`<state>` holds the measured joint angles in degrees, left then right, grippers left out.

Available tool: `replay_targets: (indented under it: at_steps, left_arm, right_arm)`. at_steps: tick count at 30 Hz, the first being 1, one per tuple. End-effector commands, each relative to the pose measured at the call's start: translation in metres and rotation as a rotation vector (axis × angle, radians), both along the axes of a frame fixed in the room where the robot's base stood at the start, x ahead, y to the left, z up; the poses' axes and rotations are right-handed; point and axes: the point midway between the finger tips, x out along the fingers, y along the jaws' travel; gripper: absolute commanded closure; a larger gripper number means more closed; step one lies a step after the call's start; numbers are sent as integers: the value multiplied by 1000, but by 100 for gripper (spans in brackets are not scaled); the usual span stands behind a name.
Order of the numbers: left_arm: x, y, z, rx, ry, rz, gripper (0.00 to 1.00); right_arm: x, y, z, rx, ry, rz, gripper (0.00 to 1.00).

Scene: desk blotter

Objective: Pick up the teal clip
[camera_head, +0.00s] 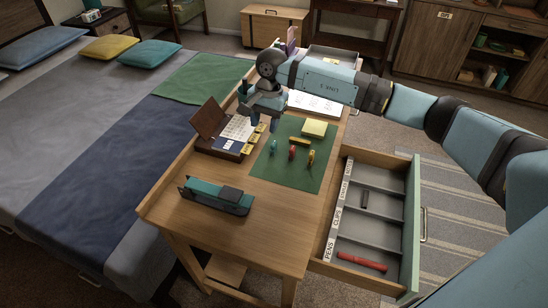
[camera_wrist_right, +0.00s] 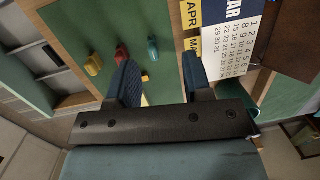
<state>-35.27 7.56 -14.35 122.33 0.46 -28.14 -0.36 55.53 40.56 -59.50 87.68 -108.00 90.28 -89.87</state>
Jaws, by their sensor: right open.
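In the wrist view the teal clip (camera_wrist_right: 152,48) shows ahead of the gap between the open fingers (camera_wrist_right: 157,63). The red clip (camera_wrist_right: 121,55) lies just past the left finger. My left gripper is not in view.
A brown box with calendar cards (camera_head: 234,132) stands left of the blotter. A yellow note pad (camera_head: 314,128) and a yellow bar (camera_head: 299,141) lie on the blotter. A teal stapler-like object (camera_head: 217,196) is near the front. An open drawer (camera_head: 372,235) with labelled compartments is at right.

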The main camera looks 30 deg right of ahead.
Motion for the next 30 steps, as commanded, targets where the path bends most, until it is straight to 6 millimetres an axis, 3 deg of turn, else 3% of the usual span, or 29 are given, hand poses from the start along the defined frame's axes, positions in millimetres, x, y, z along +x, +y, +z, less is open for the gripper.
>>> replay_targets:
  at_steps: [3, 6, 15, 26, 30]
  left_arm:
    - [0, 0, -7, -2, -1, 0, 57]
    - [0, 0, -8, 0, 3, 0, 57]
    - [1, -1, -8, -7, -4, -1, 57]
    - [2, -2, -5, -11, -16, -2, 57]
    - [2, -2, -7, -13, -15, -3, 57]
  right_arm:
    - [12, -31, 8, -122, -24, 33, 54]
    - [14, -40, 4, -157, -26, 43, 54]
    - [14, -38, -52, -156, -24, 44, 54]
    - [13, -37, -80, -155, -26, 43, 54]
    - [11, -34, -100, -154, -24, 43, 54]
